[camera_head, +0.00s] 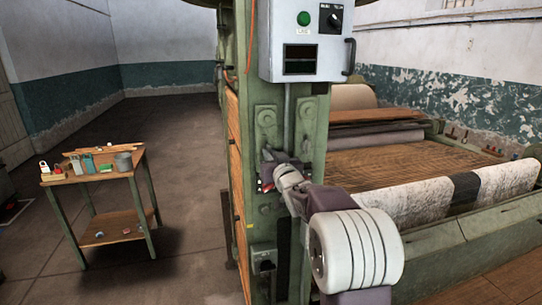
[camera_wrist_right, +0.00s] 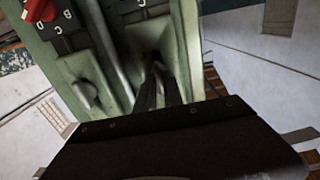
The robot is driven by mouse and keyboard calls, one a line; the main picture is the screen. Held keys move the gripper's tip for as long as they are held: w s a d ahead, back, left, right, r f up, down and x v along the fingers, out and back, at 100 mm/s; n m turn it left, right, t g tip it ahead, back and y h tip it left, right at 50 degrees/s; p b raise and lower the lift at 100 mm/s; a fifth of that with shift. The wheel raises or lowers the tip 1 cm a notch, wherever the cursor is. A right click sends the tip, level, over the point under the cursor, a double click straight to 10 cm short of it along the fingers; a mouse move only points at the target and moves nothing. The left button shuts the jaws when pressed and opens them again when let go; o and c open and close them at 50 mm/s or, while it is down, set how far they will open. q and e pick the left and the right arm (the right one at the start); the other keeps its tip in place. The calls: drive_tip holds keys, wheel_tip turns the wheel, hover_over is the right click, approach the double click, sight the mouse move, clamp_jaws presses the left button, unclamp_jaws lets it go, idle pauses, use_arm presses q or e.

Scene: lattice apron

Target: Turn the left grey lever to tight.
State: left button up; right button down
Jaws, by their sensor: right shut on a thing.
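The green machine post (camera_head: 314,195) carries two plates side by side, each with a round pivot. The left grey lever (camera_head: 265,117) is at the left plate; its lower part is hidden by my right gripper. The right grey lever (camera_head: 306,114) is on the plate beside it. My right gripper (camera_head: 268,172) is against the post below the left pivot, shut on the left lever. In the right wrist view, the dark fingers (camera_wrist_right: 160,84) are close together at a green plate, and another grey lever (camera_wrist_right: 85,94) stands apart. No tight mark is readable. My left gripper is not in view.
A control box (camera_head: 306,42) with a green button and a black knob hangs above. A red dial (camera_wrist_right: 40,10) shows in the wrist view. A small table (camera_head: 95,176) with tools stands left. The loom bed (camera_head: 390,160) lies right. Floor between table and post is clear.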

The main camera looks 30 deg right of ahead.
idle(0.4)
drive_tip(key=c, duration=1.5)
unclamp_jaws()
drive_tip(key=shift+o, duration=0.2)
drive_tip(key=shift+w+f, duration=0.1)
drive_tip(key=b+v, duration=0.2)
drive_tip(key=v, duration=0.7)
drive_tip(key=shift+d, duration=0.1)
